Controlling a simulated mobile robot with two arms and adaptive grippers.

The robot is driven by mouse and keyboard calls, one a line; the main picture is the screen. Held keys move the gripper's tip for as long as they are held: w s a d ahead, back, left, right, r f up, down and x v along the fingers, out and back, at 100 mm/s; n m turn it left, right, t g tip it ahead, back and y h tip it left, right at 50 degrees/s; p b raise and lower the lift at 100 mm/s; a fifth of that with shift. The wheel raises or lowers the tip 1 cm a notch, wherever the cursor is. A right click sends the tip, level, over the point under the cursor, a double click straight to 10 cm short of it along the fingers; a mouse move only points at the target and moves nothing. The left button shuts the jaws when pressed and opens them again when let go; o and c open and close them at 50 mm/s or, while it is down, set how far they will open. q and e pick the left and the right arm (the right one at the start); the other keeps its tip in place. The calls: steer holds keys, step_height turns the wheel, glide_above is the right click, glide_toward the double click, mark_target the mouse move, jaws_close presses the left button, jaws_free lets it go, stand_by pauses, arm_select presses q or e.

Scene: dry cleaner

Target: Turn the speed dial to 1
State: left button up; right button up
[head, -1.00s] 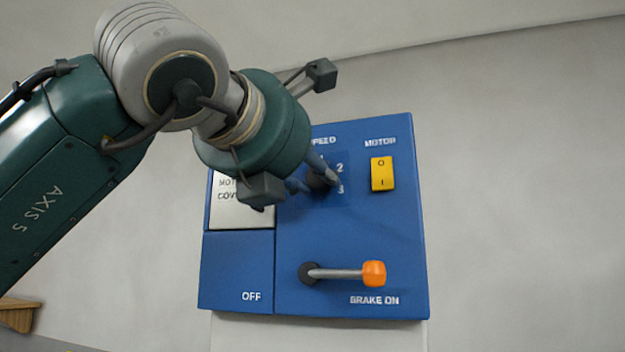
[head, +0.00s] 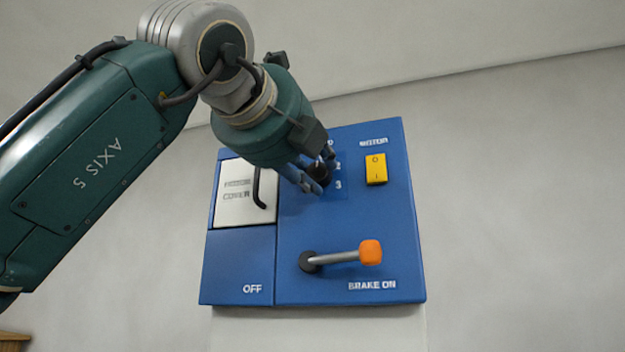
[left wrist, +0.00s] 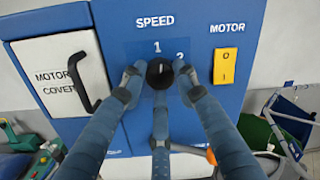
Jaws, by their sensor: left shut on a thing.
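The black speed dial (head: 319,174) sits on the upper part of the blue control panel (head: 350,222). My left gripper (head: 315,177) has its fingers around the dial and partly hides it in the head view. In the left wrist view the fingers of the left gripper (left wrist: 158,82) are closed about the dial (left wrist: 160,73), two from the sides and one from below. A pale mark on the dial's face points up, roughly toward the printed 1. The 2 shows at its upper right. My right gripper is in neither view.
A yellow motor switch (head: 376,169) is right of the dial. An orange-knobbed brake lever (head: 370,252) sticks out below, beside "BRAKE ON". A white motor cover (head: 236,207) with a dark handle is at left. The wall right of the panel is clear.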

arm_select(q)
steer(key=shift+d+f+n+b, duration=0.15)
steer(key=shift+n+b, duration=0.15)
steer(key=shift+n, duration=0.4)
steer(key=o, duration=1.2)
steer(key=shift+c, duration=0.2)
steer(key=v, duration=1.2)
